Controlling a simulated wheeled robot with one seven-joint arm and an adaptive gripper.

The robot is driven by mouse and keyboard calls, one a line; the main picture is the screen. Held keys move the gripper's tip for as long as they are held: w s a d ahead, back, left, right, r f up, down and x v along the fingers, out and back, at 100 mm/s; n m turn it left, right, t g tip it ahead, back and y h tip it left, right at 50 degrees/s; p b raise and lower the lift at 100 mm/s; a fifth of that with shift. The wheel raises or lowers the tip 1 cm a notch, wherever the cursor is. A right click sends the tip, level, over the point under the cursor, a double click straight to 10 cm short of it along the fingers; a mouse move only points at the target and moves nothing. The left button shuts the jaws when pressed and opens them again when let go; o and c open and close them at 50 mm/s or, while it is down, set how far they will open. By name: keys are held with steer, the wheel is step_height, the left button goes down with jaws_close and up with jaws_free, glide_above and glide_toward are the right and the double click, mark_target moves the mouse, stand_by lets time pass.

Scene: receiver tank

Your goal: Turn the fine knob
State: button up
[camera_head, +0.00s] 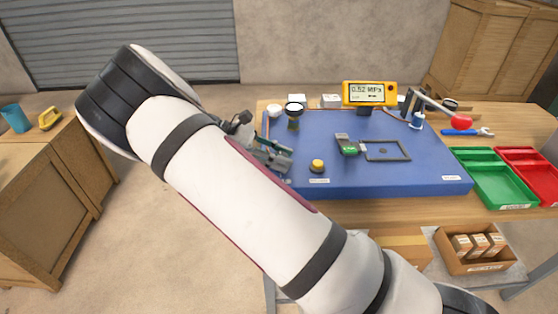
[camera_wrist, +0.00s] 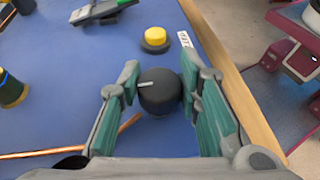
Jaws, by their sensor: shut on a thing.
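The fine knob (camera_wrist: 160,95), a round black knob with a white pointer line, sits on the blue panel (camera_wrist: 60,90) between my gripper's two fingers in the wrist view. My gripper (camera_wrist: 159,80) is shut on it, with one green-padded finger on each side. The pointer line lies at the knob's left, pointing toward the left finger. In the head view my gripper (camera_head: 278,160) is at the panel's left edge, and my arm and gripper hide the knob. A yellow digital gauge (camera_head: 370,92) at the back appears to read 0.52 MPa.
A yellow button on a dark base (camera_head: 317,166) stands close by the knob. A copper tube (camera_wrist: 75,153) runs on the panel. A green-and-grey part (camera_head: 347,145) and a dark frame (camera_head: 386,150) lie mid-panel. Green (camera_head: 492,180) and red (camera_head: 530,175) trays stand right.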

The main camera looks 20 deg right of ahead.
steer(key=shift+w+f+m+g+y+b, duration=0.1)
steer(key=shift+m+g+y+b, duration=0.4)
steer(key=shift+m+g+b, duration=0.25)
steer(key=o, duration=1.2)
steer(key=shift+a, duration=0.1)
steer(key=shift+v, duration=3.7)
